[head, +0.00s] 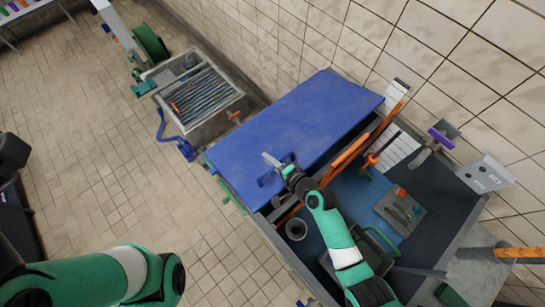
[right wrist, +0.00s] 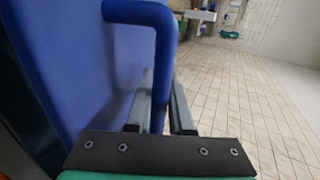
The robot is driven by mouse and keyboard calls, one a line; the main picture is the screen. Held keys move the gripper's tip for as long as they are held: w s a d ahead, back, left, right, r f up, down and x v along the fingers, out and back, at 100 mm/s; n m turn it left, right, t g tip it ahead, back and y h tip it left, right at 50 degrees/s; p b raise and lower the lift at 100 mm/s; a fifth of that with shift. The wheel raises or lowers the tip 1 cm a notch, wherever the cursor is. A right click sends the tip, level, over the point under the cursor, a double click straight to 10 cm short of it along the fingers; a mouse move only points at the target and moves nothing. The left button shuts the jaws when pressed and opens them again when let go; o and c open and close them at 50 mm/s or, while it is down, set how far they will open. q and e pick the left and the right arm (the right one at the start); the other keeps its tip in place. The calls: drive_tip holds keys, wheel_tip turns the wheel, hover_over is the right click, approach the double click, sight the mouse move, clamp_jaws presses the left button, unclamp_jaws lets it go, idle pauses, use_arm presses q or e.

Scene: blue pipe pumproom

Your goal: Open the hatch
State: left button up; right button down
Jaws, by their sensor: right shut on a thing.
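The hatch (head: 310,110) is a broad blue panel in the middle of the head view, over the far part of a long dark bin. Its blue bar handle (head: 266,181) is at the near edge of the panel. My right gripper (head: 274,163) is at this handle. In the right wrist view, the two grey fingers stand on either side of the blue handle (right wrist: 158,70), and the gripper is shut on it. The blue panel (right wrist: 85,60) fills the left of that view. My left arm shows at the bottom left of the head view; its gripper is out of frame.
The uncovered part of the bin (head: 440,235) holds a grey cup (head: 296,229), orange-handled tools and a small tray (head: 400,211). A crate of rods (head: 205,100) stands beyond the hatch.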

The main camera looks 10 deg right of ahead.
use_arm(q)
wheel_tip(320, 180, up, 9)
drive_tip(key=p, duration=0.6)
drive_tip(key=shift+p, duration=0.4)
use_arm(e)
drive_tip(key=w+a+r+g+h, duration=0.2)
drive_tip(key=w+r+g, duration=0.1)
drive_tip(key=r, duration=0.4)
drive_tip(key=shift+w+a+r, duration=0.15)
drive_tip(key=shift+w+a, duration=0.1)
drive_tip(key=shift+w, duration=0.5)
use_arm(q)
drive_tip(key=shift+f, duration=0.1)
use_arm(e)
drive_tip(key=c, duration=0.8)
unclamp_jaws()
drive_tip(key=shift+c, duration=0.2)
use_arm(q)
wheel_tip(320, 180, up, 9)
drive_tip(key=p, duration=0.9)
use_arm(e)
drive_tip(key=v, duration=1.1)
drive_tip(key=shift+s+d+r, duration=0.1)
drive_tip(key=shift+d+r, duration=0.05)
